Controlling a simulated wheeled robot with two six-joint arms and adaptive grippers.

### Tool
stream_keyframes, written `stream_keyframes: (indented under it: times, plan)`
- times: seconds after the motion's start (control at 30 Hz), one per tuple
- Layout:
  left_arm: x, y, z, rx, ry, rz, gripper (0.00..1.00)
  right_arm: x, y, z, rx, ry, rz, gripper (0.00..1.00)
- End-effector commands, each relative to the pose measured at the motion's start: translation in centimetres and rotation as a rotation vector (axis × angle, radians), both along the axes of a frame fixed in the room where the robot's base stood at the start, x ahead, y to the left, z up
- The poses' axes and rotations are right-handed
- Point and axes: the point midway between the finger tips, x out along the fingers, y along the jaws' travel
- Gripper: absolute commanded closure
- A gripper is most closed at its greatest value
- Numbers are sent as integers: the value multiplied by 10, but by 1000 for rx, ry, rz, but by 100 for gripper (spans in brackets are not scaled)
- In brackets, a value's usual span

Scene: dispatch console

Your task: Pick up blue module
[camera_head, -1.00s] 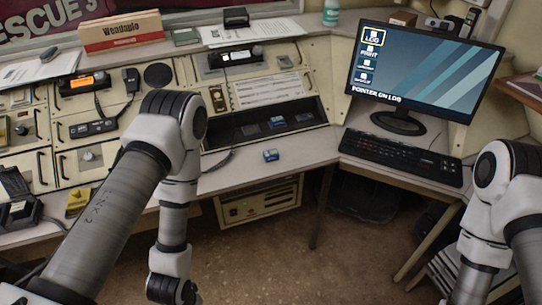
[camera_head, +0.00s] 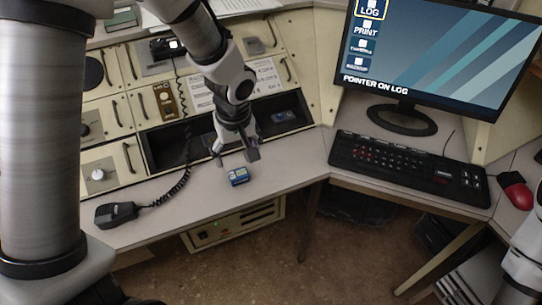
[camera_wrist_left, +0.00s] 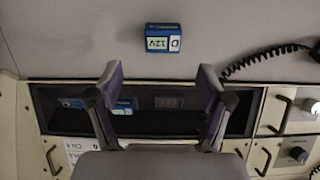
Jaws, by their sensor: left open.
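The blue module (camera_head: 238,177) is a small blue block with a pale label, lying on the grey desk top in front of the console's dark recess. In the left wrist view the blue module (camera_wrist_left: 163,37) lies beyond the fingertips, its label reading "12V" and "D" upside down. My left gripper (camera_head: 236,157) is open and empty, pointing down just behind the module on the recess side. In the left wrist view the open fingers (camera_wrist_left: 159,74) are spread wide, apart from the module. My right gripper is out of view; part of my right arm shows at the lower right.
The dark recess (camera_head: 165,150) holds other modules, one of them blue (camera_head: 283,116). A black microphone (camera_head: 116,214) with a coiled cord lies to the left. The keyboard (camera_head: 410,168), monitor (camera_head: 440,50) and red mouse (camera_head: 516,190) are to the right. Desk around the module is clear.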

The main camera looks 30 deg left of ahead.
Motion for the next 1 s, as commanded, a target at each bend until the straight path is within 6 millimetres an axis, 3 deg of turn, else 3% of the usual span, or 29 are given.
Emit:
stream_keyframes:
  times: [0.27,0.5,0.73,0.77,0.93,1.0]
  plan:
    - [2,3,-30,8,4,15,21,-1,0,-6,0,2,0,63]
    - [7,3,-71,6,3,15,21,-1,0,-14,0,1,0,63]
    - [8,3,-73,5,1,14,21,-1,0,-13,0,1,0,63]
    - [8,3,-73,5,1,14,24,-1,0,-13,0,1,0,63]
    - [8,3,-73,5,1,15,85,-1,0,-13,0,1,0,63]
    - [8,3,-73,5,1,15,89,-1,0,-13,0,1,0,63]
